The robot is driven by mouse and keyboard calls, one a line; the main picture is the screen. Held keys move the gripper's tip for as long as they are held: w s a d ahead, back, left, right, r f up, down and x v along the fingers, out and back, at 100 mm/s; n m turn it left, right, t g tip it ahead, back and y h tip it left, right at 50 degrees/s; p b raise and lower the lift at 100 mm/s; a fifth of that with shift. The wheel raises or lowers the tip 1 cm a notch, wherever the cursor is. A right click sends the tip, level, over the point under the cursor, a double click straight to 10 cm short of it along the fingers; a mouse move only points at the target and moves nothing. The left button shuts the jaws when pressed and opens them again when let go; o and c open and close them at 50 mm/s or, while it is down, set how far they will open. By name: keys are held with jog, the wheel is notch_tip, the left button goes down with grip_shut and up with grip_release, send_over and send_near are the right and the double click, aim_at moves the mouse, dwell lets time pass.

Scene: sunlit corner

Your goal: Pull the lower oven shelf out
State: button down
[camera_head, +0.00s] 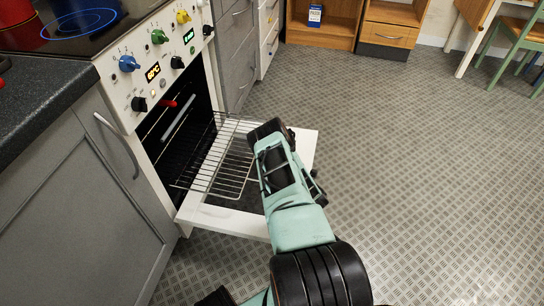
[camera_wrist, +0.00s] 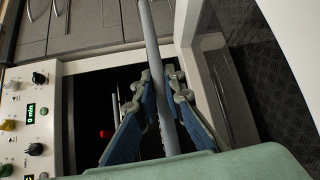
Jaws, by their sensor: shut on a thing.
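The lower oven shelf, a wire rack (camera_head: 213,168), sticks out of the oven (camera_head: 180,118) above the lowered white oven door (camera_head: 222,222). In the head view my gripper (camera_head: 264,140) is at the rack's outer end, over the door, and its body hides its fingertips. In the wrist view the blue-grey fingers (camera_wrist: 163,88) are on either side of a grey bar (camera_wrist: 149,30), which appears to be the shelf's front rail. My gripper is shut on it. The oven's inside is dark.
A light bar (camera_head: 179,118) and a small red piece (camera_head: 168,103) show higher in the oven opening. Grey cabinets (camera_head: 78,190) flank the oven. Control knobs (camera_head: 129,63) line its panel. The patterned floor (camera_head: 400,160) to the right is clear.

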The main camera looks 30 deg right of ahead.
jog(key=shift+s, duration=0.2)
jog(key=c, duration=2)
grip_release()
jog(key=s, duration=0.4)
jog(key=s+r, duration=0.1)
jog(key=s, duration=0.6)
jog(key=shift+s+r, duration=0.3)
jog(key=shift+s, duration=0.1)
